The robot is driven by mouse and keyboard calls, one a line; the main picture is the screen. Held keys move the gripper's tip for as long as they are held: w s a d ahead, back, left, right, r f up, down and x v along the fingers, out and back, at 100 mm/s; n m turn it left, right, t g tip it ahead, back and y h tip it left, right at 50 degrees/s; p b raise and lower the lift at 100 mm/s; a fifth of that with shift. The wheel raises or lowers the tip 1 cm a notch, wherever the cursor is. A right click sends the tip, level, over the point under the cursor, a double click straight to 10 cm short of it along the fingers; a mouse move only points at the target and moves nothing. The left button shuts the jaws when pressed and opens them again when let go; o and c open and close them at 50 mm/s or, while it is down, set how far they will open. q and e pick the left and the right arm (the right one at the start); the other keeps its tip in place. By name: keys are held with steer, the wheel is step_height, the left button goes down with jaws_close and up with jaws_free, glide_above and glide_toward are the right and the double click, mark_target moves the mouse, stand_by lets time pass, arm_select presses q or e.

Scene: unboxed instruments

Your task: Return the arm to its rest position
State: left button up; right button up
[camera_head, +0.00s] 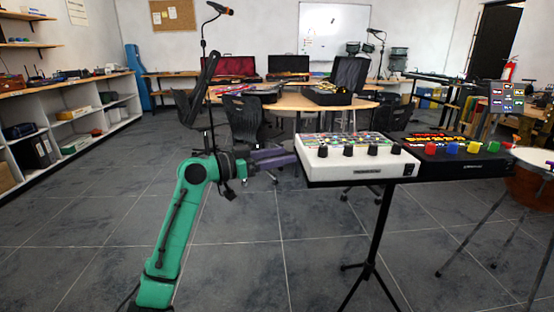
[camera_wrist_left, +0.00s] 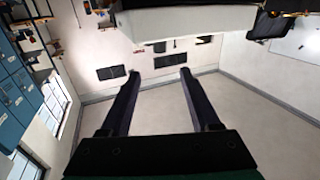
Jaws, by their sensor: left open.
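My left arm is green and comes up from the bottom left in the head view. Its gripper (camera_head: 282,160) points right, just left of a white instrument box on a stand. In the left wrist view the two dark fingers of the left gripper (camera_wrist_left: 160,75) are spread apart with nothing between them. The white box (camera_wrist_left: 185,22) shows in that view beyond the fingertips. My right gripper is in neither view.
The white box with black knobs (camera_head: 360,170) and a black box with coloured knobs (camera_head: 465,165) sit side by side on a thin black stand (camera_head: 375,230). Shelves (camera_head: 80,135) line the left wall. A round table (camera_head: 300,101) stands behind. Floor left of my arm is clear.

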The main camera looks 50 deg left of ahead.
arm_select(q)
steer(key=shift+s+a, duration=0.1)
steer(key=shift+s, duration=0.35)
steer(key=shift+f, duration=0.1)
